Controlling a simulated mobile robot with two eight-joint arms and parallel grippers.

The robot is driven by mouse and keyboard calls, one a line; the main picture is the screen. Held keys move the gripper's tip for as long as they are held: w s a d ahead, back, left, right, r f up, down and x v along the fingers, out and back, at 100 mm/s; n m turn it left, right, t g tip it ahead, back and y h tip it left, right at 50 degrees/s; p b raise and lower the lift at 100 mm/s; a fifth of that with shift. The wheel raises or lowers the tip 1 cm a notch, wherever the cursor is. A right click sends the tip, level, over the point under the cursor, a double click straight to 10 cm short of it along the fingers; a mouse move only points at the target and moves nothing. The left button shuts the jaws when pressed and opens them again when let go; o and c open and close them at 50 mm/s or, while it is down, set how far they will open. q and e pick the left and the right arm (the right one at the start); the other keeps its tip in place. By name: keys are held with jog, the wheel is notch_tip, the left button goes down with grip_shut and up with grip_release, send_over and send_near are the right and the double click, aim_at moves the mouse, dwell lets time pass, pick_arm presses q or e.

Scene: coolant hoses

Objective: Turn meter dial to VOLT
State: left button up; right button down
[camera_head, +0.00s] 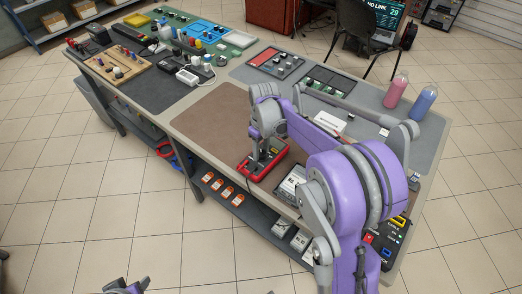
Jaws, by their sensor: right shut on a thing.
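The meter (248,172) is a red-edged device with a dark face, lying near the front edge of the workbench. My right arm reaches over the bench from the lower right, and my right gripper (262,156) points down onto the meter's face. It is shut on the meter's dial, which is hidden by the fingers. The dial's markings and setting are too small and covered to read. My left gripper does not show; only a small purple piece of mine is at the bottom left edge.
A brown mat (212,125) lies clear left of the meter. A grey-white box (291,182) sits close on its right. Pink (396,91) and blue (424,101) bottles stand at the right. Tools and a wooden board (118,70) crowd the left end.

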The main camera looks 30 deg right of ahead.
aim_at(263, 152)
jog(key=m, duration=0.4)
jog(key=shift+m+b, duration=0.3)
jog(key=shift+b, duration=0.05)
dwell(0.4)
jog(key=shift+c, duration=2)
grip_release()
notch_tip(263, 152, up, 11)
jog(key=shift+d+p, duration=0.3)
jog(key=shift+p, duration=0.05)
jog(key=shift+s, duration=0.1)
